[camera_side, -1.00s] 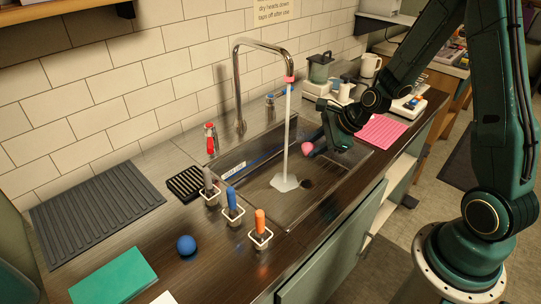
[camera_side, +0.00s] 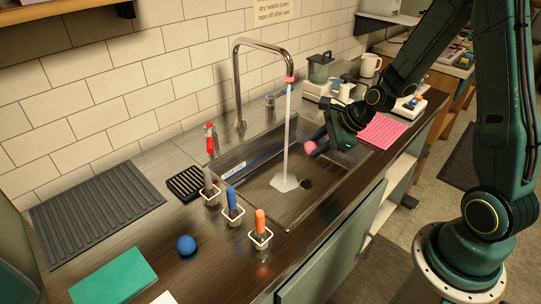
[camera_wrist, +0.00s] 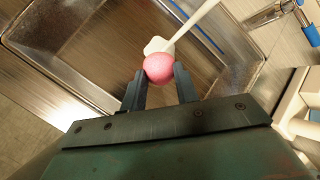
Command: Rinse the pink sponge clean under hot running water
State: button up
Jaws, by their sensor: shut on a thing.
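The pink sponge (camera_side: 310,148) is a small round ball. My gripper (camera_side: 322,140) is shut on it and holds it above the sink (camera_side: 262,203), to the right of the water stream (camera_side: 287,130) in the side view. In the wrist view, the sponge (camera_wrist: 159,67) sits between the two fingertips of my gripper (camera_wrist: 160,75), with the pale stream (camera_wrist: 192,28) just beyond it. The tall curved tap (camera_side: 238,85) is running. The red-topped valve (camera_side: 210,138) stands left of the tap and the blue-topped valve (camera_side: 270,105) right of it.
Blue (camera_side: 232,202) and orange (camera_side: 260,223) handled tools and a grey one stand in holders along the sink's near-left side. The sink's interior has free room.

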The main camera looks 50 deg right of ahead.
jog(key=shift+s+r, duration=0.85)
jog(key=shift+s, duration=0.2)
jog(key=shift+s+r, duration=0.8)
jog(key=shift+s, duration=0.25)
jog(key=shift+w+f, duration=0.1)
jog(key=w+a+f+m+h, duration=0.2)
jog(key=w+a+m, duration=0.1)
jog(key=w+a, duration=0.4)
jog(key=shift+w+m, duration=0.4)
jog(key=shift+w, duration=0.5)
jog(key=shift+f, duration=0.1)
